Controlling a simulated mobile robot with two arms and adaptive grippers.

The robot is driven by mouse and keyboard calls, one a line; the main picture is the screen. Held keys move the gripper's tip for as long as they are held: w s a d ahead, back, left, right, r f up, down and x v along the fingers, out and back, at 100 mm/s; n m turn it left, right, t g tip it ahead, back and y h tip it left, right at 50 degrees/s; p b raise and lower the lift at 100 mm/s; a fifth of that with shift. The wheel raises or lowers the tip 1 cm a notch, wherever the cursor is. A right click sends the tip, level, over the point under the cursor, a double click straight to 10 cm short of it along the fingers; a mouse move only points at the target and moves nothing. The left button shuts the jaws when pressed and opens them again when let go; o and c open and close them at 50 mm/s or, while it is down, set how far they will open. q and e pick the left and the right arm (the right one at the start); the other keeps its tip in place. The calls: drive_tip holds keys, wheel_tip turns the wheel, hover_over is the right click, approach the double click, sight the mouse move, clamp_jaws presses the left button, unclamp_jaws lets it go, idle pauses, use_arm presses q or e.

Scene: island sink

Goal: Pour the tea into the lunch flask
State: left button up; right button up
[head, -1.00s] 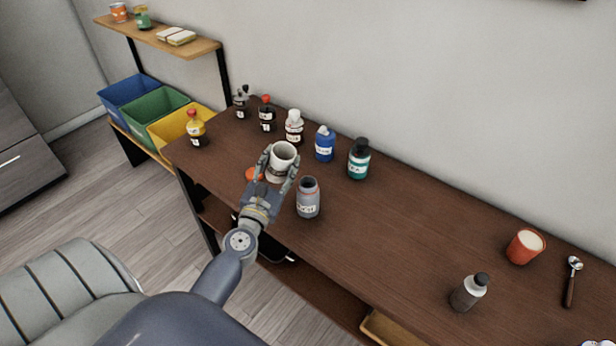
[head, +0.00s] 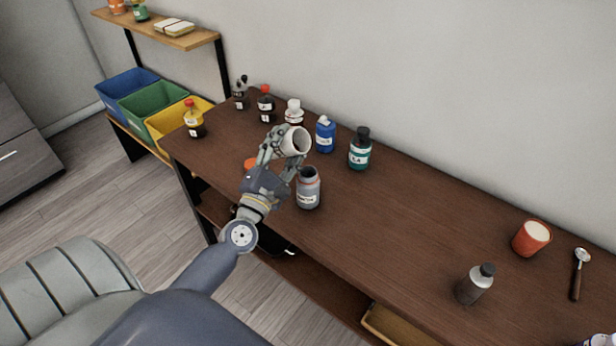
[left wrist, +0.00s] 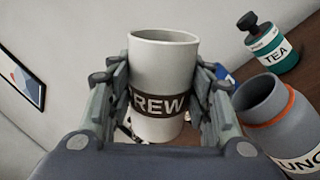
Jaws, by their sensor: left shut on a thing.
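My left gripper (head: 278,146) is shut on a white mug (head: 296,143), whose dark band reads "REW" in the left wrist view (left wrist: 160,102). The mug is raised above the table and tilted right, its mouth toward the lunch flask; I cannot make out its contents. The grey lunch flask (head: 308,190), with an orange ring and open top, stands upright just below and right of the mug. It also shows at the right of the left wrist view (left wrist: 262,103). A teal bottle labelled TEA (head: 360,152) stands behind, its black cap on. My right gripper is not in view.
An orange-red lid (head: 250,163) lies left of the gripper. Several bottles, including a blue one (head: 325,135), line the back left. At right are a grey bottle (head: 474,285), an orange cup (head: 532,238) and a spoon (head: 578,272). The table's middle is clear.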

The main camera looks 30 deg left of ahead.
use_arm(q)
drive_tip(key=shift+r+m, duration=0.2)
drive_tip(key=shift+m, duration=0.1)
drive_tip(key=shift+r+m+h, duration=0.25)
drive_tip(key=shift+m+h, duration=0.15)
drive_tip(key=shift+m, duration=0.3)
drive_tip(key=shift+f+b, duration=0.15)
drive_tip(key=shift+b, duration=0.25)
drive_tip(key=shift+m+t, duration=0.3)
drive_tip(key=shift+m, duration=0.1)
drive_tip(key=shift+b, duration=0.3)
drive_tip(key=shift+d+f+m+h+b, duration=0.1)
drive_tip(key=shift+f+m+h+b, duration=0.25)
drive_tip(key=shift+m, duration=0.35)
drive_tip(key=shift+r+m, duration=0.25)
drive_tip(key=shift+m, duration=0.05)
drive_tip(key=shift+d+r+m+h, duration=0.15)
drive_tip(key=shift+r+m+h, duration=0.15)
drive_tip(key=shift+m+h, duration=0.45)
drive_tip(key=shift+d+f+m+h+b, duration=0.15)
drive_tip(key=shift+f+m+b, duration=0.15)
drive_tip(key=shift+m, duration=0.35)
drive_tip(key=shift+f+m+h+b, duration=0.15)
drive_tip(key=shift+m+b, duration=0.2)
drive_tip(key=shift+m, duration=0.25)
idle(0.5)
